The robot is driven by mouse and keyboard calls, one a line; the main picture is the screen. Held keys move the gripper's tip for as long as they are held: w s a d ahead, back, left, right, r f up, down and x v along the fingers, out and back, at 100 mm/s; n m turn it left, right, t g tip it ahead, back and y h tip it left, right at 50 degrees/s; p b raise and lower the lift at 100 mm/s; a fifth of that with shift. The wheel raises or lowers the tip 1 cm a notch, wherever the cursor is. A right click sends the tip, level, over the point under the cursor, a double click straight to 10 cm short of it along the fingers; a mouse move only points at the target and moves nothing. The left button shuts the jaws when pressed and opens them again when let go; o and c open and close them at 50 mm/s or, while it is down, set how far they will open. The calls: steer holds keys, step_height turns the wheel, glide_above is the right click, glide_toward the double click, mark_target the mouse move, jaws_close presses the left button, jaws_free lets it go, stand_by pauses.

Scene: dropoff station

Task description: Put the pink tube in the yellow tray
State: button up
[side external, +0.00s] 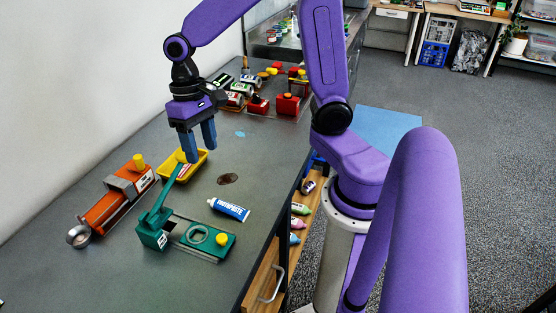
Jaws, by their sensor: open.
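The yellow tray (203,161) lies on the grey table toward the left, partly hidden by my gripper and a green lever. My gripper (201,155) points down over the tray, its blue fingers apart with nothing seen between them. I see no pink tube on the tabletop. A small pinkish item (297,224) sits on a wooden shelf below the table edge; it is too small to tell whether it is the tube. A blue and white toothpaste tube (229,209) lies on the table, in front and to the right of the tray.
A green lever device (185,235) stands in front of the tray, its lever rising toward my gripper. An orange device (112,204) stands left of it. Several red, yellow and green items (288,104) crowd the back. A dark round spot (228,179) marks otherwise clear table right of the tray.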

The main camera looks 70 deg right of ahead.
steer(key=s+n+t+h, duration=0.1)
steer(key=s+n, duration=1.2)
steer(key=s, duration=0.4)
steer(key=shift+s+n+t, duration=0.25)
steer(key=shift+n+t, duration=0.05)
steer(key=shift+n, duration=0.1)
steer(key=shift+d+r, duration=0.1)
